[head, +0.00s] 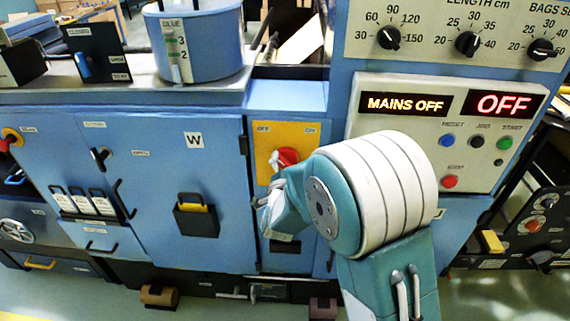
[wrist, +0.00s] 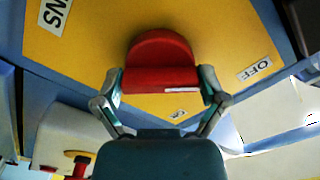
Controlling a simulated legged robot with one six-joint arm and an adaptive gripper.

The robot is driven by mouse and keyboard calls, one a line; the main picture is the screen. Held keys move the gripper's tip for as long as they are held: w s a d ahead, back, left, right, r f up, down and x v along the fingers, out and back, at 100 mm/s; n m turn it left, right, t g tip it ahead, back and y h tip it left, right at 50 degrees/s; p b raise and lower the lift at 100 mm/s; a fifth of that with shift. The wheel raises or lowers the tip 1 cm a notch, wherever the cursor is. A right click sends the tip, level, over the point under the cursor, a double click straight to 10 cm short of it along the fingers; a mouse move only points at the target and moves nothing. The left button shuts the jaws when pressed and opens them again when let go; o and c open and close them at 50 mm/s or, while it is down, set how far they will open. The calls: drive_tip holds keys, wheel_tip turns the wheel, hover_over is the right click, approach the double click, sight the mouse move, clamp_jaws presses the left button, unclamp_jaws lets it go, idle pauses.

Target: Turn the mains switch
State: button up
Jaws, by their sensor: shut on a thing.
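The mains switch is a red rotary knob (head: 287,157) on a yellow plate (head: 264,139), marked OFF at upper left and ON at upper right. In the wrist view the red knob (wrist: 160,50) has a raised bar, with a white mark toward its right end, on the side of the OFF label (wrist: 255,69). My gripper (wrist: 160,82) is shut on the bar, one finger at each end. In the head view my gripper (head: 275,178) reaches the knob from below, and my arm hides part of the plate. The display (head: 405,104) reads MAINS OFF.
A second display (head: 503,104) reads OFF. Below it are blue, black, green and red buttons. A blue cabinet door (head: 160,215) marked W, with a black handle box (head: 197,214), stands left of the switch. A blue glue pot (head: 205,45) stands on the ledge above.

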drive_tip(key=shift+s+f+n, duration=0.1)
drive_tip(key=shift+f+n, duration=0.2)
drive_tip(key=shift+f, duration=0.05)
drive_tip(key=o, duration=0.8)
drive_tip(key=shift+r, duration=0.15)
drive_tip(key=s, duration=1.1)
drive_tip(key=shift+s+a, duration=0.25)
drive_tip(key=shift+s, duration=0.15)
